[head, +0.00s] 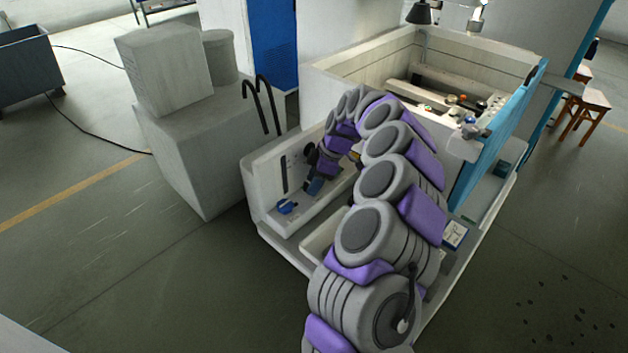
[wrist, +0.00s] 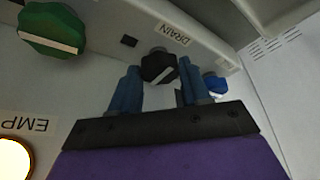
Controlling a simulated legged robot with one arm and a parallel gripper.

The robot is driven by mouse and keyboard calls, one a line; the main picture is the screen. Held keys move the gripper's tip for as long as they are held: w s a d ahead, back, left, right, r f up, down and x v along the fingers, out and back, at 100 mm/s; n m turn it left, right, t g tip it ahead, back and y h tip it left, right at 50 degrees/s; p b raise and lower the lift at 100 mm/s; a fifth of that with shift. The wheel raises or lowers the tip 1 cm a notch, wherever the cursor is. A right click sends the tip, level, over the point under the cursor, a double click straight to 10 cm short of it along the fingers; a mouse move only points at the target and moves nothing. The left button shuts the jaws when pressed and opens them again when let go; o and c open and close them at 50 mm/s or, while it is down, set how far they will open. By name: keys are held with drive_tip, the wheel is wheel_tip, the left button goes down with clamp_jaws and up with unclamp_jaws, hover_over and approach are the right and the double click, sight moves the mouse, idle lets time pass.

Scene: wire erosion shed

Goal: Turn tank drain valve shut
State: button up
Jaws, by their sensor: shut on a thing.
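The drain valve shows in the wrist view as a dark faceted knob (wrist: 158,66) on a pale panel, beside a white label reading DRAIN (wrist: 170,35). My gripper (wrist: 158,74) has its two blue fingers on either side of this knob and is shut on it. The fingers hide part of the knob's sides. In the head view my gripper (head: 315,185) is at the front of the pale machine, low by its inner panel. My arm hides much of that area, and I cannot make out the drain knob there.
A green knob (wrist: 52,30) is left of the drain knob, and a blue knob (wrist: 215,83) is close to the right finger. A glowing round lamp (wrist: 14,160) is at lower left. Black curved pipes (head: 262,100) rise near a grey cabinet (head: 190,150). Open floor lies left.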

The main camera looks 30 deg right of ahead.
drive_tip(key=m+p, duration=0.1)
drive_tip(key=m, duration=0.1)
drive_tip(key=m+t+h, duration=0.1)
drive_tip(key=m, duration=0.1)
drive_tip(key=shift+s+r+p, duration=0.15)
drive_tip(key=shift+p, duration=0.25)
drive_tip(key=m+h+p, duration=0.1)
drive_tip(key=m, duration=0.1)
drive_tip(key=m+t+p, duration=0.1)
drive_tip(key=m, duration=0.2)
drive_tip(key=shift+s+a+h+p, duration=0.1)
drive_tip(key=shift+a+h+p, duration=0.1)
drive_tip(key=shift+h+p, duration=0.2)
drive_tip(key=m+p, duration=0.1)
drive_tip(key=m, duration=0.1)
drive_tip(key=m+h+p, duration=0.1)
drive_tip(key=m, duration=0.1)
drive_tip(key=shift+a+m+t+h, duration=0.15)
drive_tip(key=shift+m+t+h, duration=0.15)
drive_tip(key=shift+m, duration=0.1)
drive_tip(key=shift+w+a+m+h+p, duration=0.1)
drive_tip(key=shift+m+h+p, duration=0.25)
drive_tip(key=shift+m, duration=0.6)
drive_tip(key=shift+w+a+m+h+p, duration=0.1)
drive_tip(key=shift+m+h+p, duration=0.2)
drive_tip(key=shift+m, duration=0.65)
drive_tip(key=o, duration=0.7)
drive_tip(key=shift+o, duration=0.4)
